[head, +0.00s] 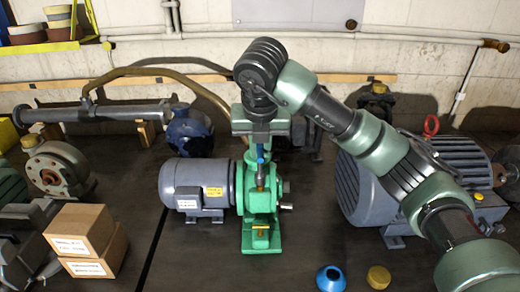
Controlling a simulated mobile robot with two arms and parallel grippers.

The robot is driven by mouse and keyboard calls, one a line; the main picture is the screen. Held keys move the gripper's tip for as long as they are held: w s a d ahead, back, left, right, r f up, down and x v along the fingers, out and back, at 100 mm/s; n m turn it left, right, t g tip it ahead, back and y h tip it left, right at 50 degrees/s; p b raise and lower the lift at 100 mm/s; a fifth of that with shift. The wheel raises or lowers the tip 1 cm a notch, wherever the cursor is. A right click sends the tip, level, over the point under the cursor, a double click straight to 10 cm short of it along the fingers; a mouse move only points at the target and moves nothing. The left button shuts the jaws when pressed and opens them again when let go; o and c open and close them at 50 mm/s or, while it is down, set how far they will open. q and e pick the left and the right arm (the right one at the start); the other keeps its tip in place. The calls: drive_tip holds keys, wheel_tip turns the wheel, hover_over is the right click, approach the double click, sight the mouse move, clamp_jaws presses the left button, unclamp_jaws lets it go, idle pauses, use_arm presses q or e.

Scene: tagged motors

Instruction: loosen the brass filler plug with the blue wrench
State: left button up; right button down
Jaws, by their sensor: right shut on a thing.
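My right gripper (260,140) reaches in from the right and points down over the green pump (257,205). It is shut on the blue wrench (260,153), of which only a short blue part shows below the fingers. The rest of the wrench is hidden by my gripper. My left gripper is not in view.
A grey-blue motor (196,187) adjoins the pump on the left. A larger grey motor (362,190) stands to the right, below my arm. Two cardboard boxes (85,235) are at the front left. A blue cone (331,279) and a brass-coloured cap (379,277) lie at the front.

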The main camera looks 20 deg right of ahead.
idle(0.4)
drive_tip(key=shift+f+b, duration=1)
drive_tip(key=shift+f, duration=0.2)
